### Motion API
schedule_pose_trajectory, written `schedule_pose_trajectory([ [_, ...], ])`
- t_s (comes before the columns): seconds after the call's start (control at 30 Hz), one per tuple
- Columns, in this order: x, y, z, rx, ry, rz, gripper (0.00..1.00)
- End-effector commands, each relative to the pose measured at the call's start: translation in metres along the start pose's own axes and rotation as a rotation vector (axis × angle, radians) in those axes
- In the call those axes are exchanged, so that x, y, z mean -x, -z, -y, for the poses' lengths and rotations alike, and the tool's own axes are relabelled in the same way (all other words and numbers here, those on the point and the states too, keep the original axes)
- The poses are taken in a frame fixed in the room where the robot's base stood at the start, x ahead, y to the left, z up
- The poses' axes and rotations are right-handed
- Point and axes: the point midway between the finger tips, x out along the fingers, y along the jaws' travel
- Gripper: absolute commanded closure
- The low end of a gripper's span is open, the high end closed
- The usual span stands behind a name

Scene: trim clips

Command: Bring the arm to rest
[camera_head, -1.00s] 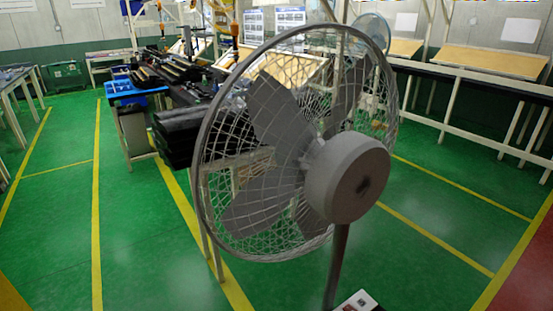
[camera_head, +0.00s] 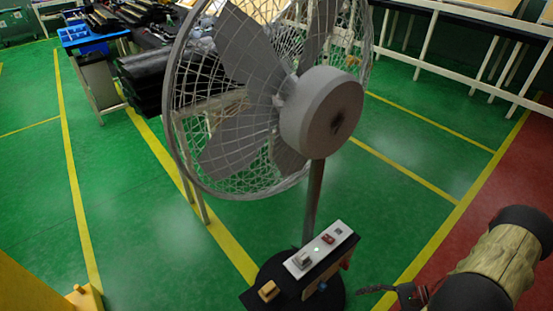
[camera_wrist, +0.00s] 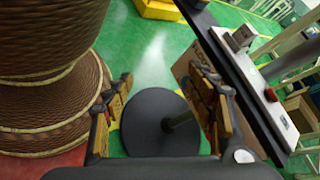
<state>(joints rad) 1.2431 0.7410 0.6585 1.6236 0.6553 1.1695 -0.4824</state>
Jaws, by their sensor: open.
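My gripper (camera_wrist: 160,85) has its two brown and black fingers spread apart, with nothing between them. In the wrist view the fan's round black base (camera_wrist: 150,135) lies beyond the gap. A dark box with a white control strip (camera_wrist: 262,95) passes close to the right finger; I cannot tell whether they touch. My arm comes in at the lower right, a wood-textured link with black ends. The gripper is hard to make out there.
The large grey fan (camera_head: 325,110) stands in the middle of the head view. A bench with black parts (camera_head: 180,85) and a blue tray (camera_head: 92,33) is behind it. A large brown ribbed spool-like body (camera_wrist: 50,80) fills the left of the wrist view. Green floor is open at left.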

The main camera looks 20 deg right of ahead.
Motion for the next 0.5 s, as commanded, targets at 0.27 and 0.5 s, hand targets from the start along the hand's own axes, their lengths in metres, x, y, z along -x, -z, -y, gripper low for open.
schedule_pose_trajectory([
  [0.27, 0.043, -0.074, 0.056, 0.083, -0.355, -0.117, 0.44],
  [0.5, 0.067, -0.139, 0.105, 0.224, -0.589, -0.262, 0.44],
])
